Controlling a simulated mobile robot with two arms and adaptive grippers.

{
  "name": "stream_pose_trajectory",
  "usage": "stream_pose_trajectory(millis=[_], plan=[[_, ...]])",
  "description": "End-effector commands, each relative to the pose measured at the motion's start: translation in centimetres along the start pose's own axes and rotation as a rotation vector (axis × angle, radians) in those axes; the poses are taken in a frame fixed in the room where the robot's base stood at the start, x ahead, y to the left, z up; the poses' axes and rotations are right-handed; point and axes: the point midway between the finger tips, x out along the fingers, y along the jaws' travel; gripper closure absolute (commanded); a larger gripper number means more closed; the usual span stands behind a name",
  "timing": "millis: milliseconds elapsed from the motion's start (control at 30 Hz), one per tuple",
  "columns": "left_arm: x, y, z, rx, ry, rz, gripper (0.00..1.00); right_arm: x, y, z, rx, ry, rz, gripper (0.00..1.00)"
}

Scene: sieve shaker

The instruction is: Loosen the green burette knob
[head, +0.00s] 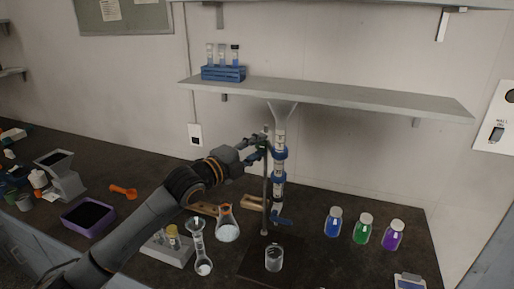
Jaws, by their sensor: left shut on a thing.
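The burette (279,160) stands upright in the middle of the head view, with a wide funnel top and blue rings. It is beside a metal stand rod (265,195). My left gripper (262,146) reaches in from the left and is shut at the upper part of the stand. A small green part, the green knob (261,143), shows at its fingertips. The fingers partly hide the knob, so its exact angle cannot be told. My right gripper is not in view.
A glass beaker (274,258) stands below the burette. Blue, green (363,228) and purple jars stand at right. A wall shelf (330,100) with a blue tube rack (223,73) hangs above. A purple tray (88,216) lies left.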

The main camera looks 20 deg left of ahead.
Motion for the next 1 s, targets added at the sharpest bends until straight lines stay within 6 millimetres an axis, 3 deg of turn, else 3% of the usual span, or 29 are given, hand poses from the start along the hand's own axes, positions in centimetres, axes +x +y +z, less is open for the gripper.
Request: stream_pose_trajectory(millis=[400, 733, 767, 800, 867, 1000], plan=[[0.1, 0.5, -0.1, -0.318, 0.000, -0.130, 0.99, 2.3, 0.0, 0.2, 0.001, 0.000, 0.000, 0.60], [0.0, 0.3, 0.0, -0.339, -0.001, -0.139, 0.99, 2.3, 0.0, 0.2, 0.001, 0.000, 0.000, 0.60], [0.0, 0.3, 0.0, -0.339, -0.001, -0.139, 0.66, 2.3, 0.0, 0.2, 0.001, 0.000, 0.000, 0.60], [0.0, 0.3, 0.0, -0.339, -0.001, -0.139, 0.58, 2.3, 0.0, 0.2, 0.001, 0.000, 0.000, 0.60], [0.0, 0.3, 0.0, -0.339, -0.001, -0.139, 0.45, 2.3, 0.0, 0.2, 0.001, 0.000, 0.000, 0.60], [0.0, 0.3, 0.0, -0.338, -0.001, -0.139, 0.45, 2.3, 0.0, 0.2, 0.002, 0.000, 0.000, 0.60]])
